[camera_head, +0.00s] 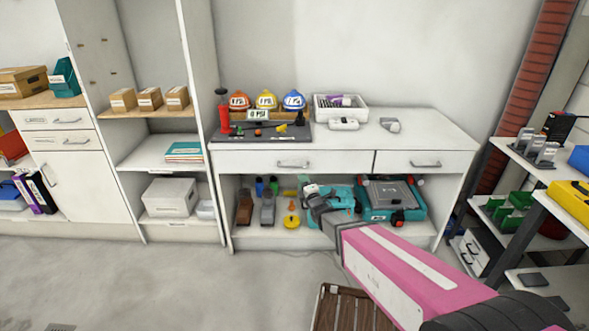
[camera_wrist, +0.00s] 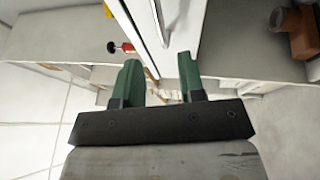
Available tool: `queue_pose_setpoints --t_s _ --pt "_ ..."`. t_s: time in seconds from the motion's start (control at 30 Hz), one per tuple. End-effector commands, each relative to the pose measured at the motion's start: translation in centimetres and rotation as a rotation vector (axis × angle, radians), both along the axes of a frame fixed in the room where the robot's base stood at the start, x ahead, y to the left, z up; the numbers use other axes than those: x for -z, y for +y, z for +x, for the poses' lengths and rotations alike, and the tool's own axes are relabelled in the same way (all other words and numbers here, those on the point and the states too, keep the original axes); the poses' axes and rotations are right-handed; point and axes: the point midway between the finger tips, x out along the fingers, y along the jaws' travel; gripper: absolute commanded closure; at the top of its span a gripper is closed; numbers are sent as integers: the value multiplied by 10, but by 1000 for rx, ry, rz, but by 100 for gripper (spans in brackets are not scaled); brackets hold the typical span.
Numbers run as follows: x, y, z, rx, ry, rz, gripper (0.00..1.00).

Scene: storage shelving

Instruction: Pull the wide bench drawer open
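The wide bench drawer (camera_head: 255,160) is the long white front on the left under the bench top. It is closed, with a grey bar handle (camera_head: 293,164) near its middle. My gripper (camera_head: 309,190) is in front of the bench, just below and right of that handle in the head view. In the wrist view, my gripper (camera_wrist: 158,60) has two green fingers apart with nothing held between them. A bar handle (camera_wrist: 158,22) on a white front lies beyond the fingertips, about in line with the gap. It appears apart from the fingers.
A narrower closed drawer (camera_head: 400,160) sits to the right. The bench top (camera_head: 430,130) holds helmets, a white bin (camera_head: 340,113) and small tools. The lower shelf holds a teal toolbox (camera_head: 385,200) and power tools. A brown slatted crate (camera_head: 345,308) stands on the floor below my arm.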

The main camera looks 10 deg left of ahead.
Motion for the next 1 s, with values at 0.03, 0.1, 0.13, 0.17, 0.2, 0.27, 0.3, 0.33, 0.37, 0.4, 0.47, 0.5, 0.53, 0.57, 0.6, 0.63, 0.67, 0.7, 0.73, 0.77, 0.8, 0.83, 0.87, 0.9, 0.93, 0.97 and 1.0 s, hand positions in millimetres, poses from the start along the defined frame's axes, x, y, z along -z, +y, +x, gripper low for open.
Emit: queue_pose_setpoints --t_s 0.03,0.1,0.13,0.17,0.2,0.27,0.3,0.33,0.37,0.4,0.47,0.5,0.53,0.57,0.6,0.63,0.67,0.7,0.73,0.77,0.8,0.83,0.87,0.9,0.93,0.97,1.0 --pt "0 3 5 0 1 1 63" --pt "-1 8 12 1 1 0 63" --pt "-2 10 15 1 2 1 63" --pt "-2 13 19 1 2 1 63" --pt "-4 17 24 1 2 1 63" --pt "-6 23 32 1 1 2 63" --pt "-7 27 38 1 1 2 63" --pt "-8 31 42 1 3 2 63" --pt "-8 34 47 1 3 1 63" --pt "-10 38 53 1 3 1 63" --pt "-12 44 61 1 3 2 63" --pt "-13 48 66 1 3 2 63" --pt "-14 50 69 1 3 2 63" --pt "-15 52 72 1 3 1 63" --pt "-15 55 75 1 4 1 63" --pt "-16 56 77 1 4 1 63" --pt "-16 57 79 1 4 1 63" --pt "-17 58 80 1 4 1 63" --pt "-17 59 81 1 4 1 63" --pt "-18 59 81 1 4 1 63" --pt "-18 59 81 2 4 1 63" --pt "-18 59 81 2 4 1 63" --pt "-18 59 81 2 4 1 63" --pt "-18 59 81 2 4 1 63" --pt "-18 59 81 2 4 1 63" --pt "-18 59 81 2 4 1 63" --pt "-18 59 81 2 4 1 70"
